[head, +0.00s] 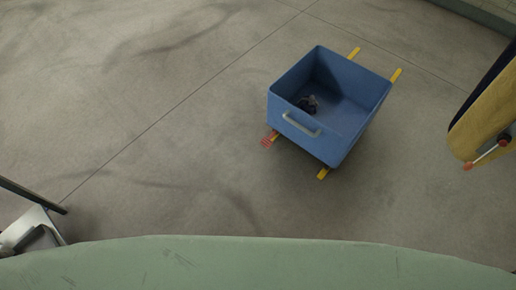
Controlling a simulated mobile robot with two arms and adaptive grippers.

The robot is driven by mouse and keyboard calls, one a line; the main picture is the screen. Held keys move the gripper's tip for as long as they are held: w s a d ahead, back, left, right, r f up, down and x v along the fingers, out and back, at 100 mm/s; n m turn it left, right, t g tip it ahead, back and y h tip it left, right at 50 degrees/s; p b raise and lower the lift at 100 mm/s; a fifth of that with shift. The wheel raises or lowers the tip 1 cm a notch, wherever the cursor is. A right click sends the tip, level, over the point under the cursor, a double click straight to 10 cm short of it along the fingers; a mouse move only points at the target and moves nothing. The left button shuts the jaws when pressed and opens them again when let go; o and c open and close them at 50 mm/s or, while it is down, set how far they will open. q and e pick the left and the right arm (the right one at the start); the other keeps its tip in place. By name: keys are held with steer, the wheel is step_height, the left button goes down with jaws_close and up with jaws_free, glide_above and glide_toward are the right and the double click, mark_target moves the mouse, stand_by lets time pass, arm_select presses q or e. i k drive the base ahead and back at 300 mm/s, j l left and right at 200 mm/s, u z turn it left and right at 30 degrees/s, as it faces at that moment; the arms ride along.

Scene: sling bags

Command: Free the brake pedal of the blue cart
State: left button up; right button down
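The blue cart (355,125) is an open box on the floor, right of the middle in the head view, turned at an angle. A light grey handle (301,125) is on its near side. A small red, striped piece (268,140) sticks out low at its near left corner; it looks like the brake pedal. I cannot tell whether it is pressed down or whether anything jams it. A small dark object (308,104) lies inside the cart. Neither of my grippers is in view.
Yellow bars (323,173) stick out under the cart. A yellow object (486,120) with a red-tipped lever stands at the right edge. A green surface with a curved edge (230,262) spans the bottom. A grey-white object with a black bar (35,230) is at lower left. Floor around the cart is clear.

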mark_target(267, 142)
steer(key=i+j, duration=0.15)
steer(key=j, duration=0.2)
steer(key=i+j, duration=0.2)
steer(key=i+j+z, duration=0.1)
steer(key=j, duration=0.35)
steer(key=i+j, duration=0.2)
steer(key=j, duration=0.15)
steer(key=i+j, duration=0.15)
steer(key=j, duration=0.15)
steer(key=i+j+z, duration=0.1)
steer(key=j, duration=0.25)
steer(key=i+j, duration=0.2)
steer(key=j, duration=0.15)
